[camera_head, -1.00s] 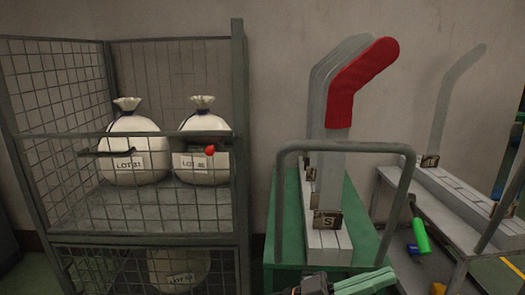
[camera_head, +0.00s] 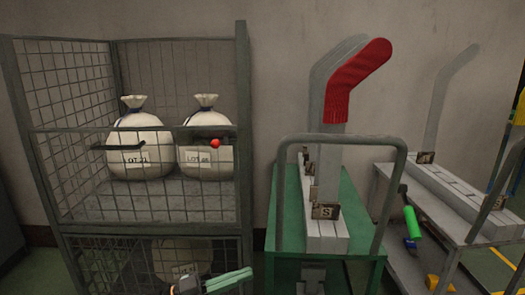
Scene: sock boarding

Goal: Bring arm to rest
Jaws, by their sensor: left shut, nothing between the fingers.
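My left gripper (camera_head: 230,281) shows at the bottom edge, in front of the wire cage's lower right corner. Its green fingers are together and hold nothing. Most of the arm behind it is out of frame. A red sock (camera_head: 356,80) is on the front leg-shaped board (camera_head: 328,165), covering its bent upper part. The board stands upright on the green cart (camera_head: 358,235), well above and right of my gripper. My right gripper is not in view.
A wire cage (camera_head: 242,120) on the left holds white sacks, two on its shelf (camera_head: 133,150) (camera_head: 205,150). A grey rail (camera_head: 399,190) arches over the green cart. A grey bench (camera_head: 480,225) at right carries another board (camera_head: 447,100). A green-handled object (camera_head: 412,221) hangs beside it.

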